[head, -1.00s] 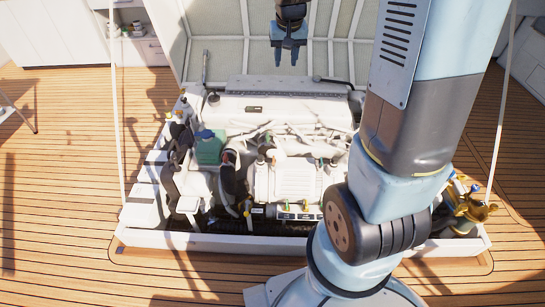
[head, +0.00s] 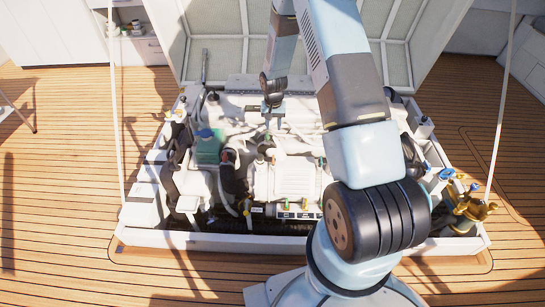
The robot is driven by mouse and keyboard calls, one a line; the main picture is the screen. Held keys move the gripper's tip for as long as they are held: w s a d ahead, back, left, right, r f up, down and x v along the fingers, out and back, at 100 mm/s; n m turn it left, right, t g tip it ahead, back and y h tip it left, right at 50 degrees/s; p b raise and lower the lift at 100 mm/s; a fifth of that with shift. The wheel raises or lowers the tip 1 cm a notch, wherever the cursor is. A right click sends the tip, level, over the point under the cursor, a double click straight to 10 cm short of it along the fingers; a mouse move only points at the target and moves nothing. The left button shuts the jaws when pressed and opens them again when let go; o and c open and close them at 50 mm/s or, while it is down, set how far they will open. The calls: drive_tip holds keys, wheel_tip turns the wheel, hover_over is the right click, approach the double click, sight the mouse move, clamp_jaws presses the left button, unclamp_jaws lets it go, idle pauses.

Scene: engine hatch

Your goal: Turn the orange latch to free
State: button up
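My gripper (head: 268,121) hangs over the rear middle of the white engine (head: 295,180), its fingers pointing down. The fingers are small and pale against the engine, and I cannot tell how far apart they are or whether they touch anything. I cannot pick out the orange latch with certainty. Small coloured fittings, some yellow or orange, sit along the engine's front, but they are too small to identify. My arm hides the right part of the engine.
The raised hatch lid (head: 215,65) stands behind the engine. A green tank with a blue cap (head: 208,149) is at the left. Brass fittings (head: 469,207) are at the right. The white hatch frame (head: 215,241) edges the opening. Wooden deck (head: 60,200) lies clear at left.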

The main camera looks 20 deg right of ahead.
hover_over(273, 157)
wheel_tip(273, 157, down, 6)
wheel_tip(273, 157, down, 13)
drive_tip(key=shift+f, duration=0.15)
idle(0.5)
drive_tip(key=shift+c, duration=0.2)
